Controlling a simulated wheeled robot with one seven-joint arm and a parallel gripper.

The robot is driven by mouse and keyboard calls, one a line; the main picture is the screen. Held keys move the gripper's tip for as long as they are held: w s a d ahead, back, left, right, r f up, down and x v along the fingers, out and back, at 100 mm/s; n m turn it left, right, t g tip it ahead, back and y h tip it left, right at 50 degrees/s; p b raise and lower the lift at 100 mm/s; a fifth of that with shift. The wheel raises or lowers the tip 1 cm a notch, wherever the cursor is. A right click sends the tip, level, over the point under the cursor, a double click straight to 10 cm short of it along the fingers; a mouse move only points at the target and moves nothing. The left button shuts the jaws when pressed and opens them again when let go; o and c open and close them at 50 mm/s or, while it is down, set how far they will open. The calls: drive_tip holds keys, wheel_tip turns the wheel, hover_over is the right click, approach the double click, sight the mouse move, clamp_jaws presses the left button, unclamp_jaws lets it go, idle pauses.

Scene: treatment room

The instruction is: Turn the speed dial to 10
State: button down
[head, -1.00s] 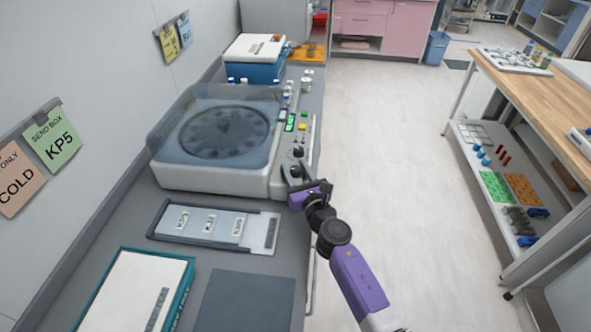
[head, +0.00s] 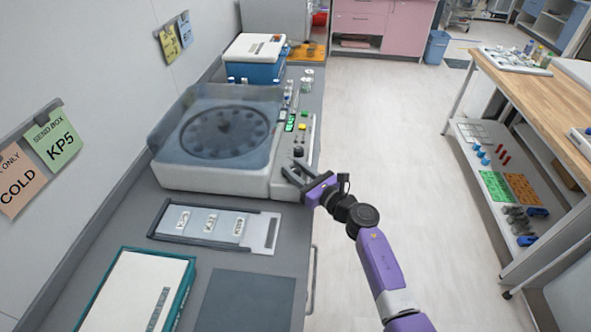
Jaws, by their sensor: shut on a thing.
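The centrifuge (head: 215,180) stands on the grey counter, with a control panel along its right side. A black knob (head: 298,152) shows on the panel, with a yellow button and green displays (head: 290,125) beyond it. My gripper (head: 294,174) is at the near end of the panel, just below that knob. Its jaws are shut on a dial there, which the fingers mostly hide. The dial's markings and pointer are too small and covered to read, so I cannot tell its setting.
A slide tray (head: 272,234) lies on the counter in front of the centrifuge, near a white-and-teal book (head: 135,290) and a dark mat (head: 246,302). A blue-and-white box (head: 255,62) stands behind. The floor on the right is clear up to a wooden bench (head: 530,85).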

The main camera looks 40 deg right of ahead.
drive_tip(key=n+y+b, duration=0.1)
drive_tip(key=y, duration=0.1)
drive_tip(key=n+y+b, duration=0.1)
drive_tip(key=y, duration=0.1)
drive_tip(key=shift+f+n+b, duration=0.2)
drive_tip(key=shift+n+b, duration=0.15)
drive_tip(key=shift+n, duration=0.05)
drive_tip(key=shift+r+n+g+y+b, duration=0.1)
drive_tip(key=shift+n+g+y+b, duration=0.2)
drive_tip(key=shift+n+y+b, duration=0.6)
drive_tip(key=shift+m, duration=0.3)
drive_tip(key=c, duration=1.1)
unclamp_jaws()
drive_tip(key=shift+r, duration=0.1)
drive_tip(key=shift+o, duration=0.2)
drive_tip(key=shift+s, duration=0.1)
drive_tip(key=b+v, duration=0.1)
drive_tip(key=v, duration=0.6)
drive_tip(key=shift+s+d, duration=0.2)
drive_tip(key=shift+s, duration=0.05)
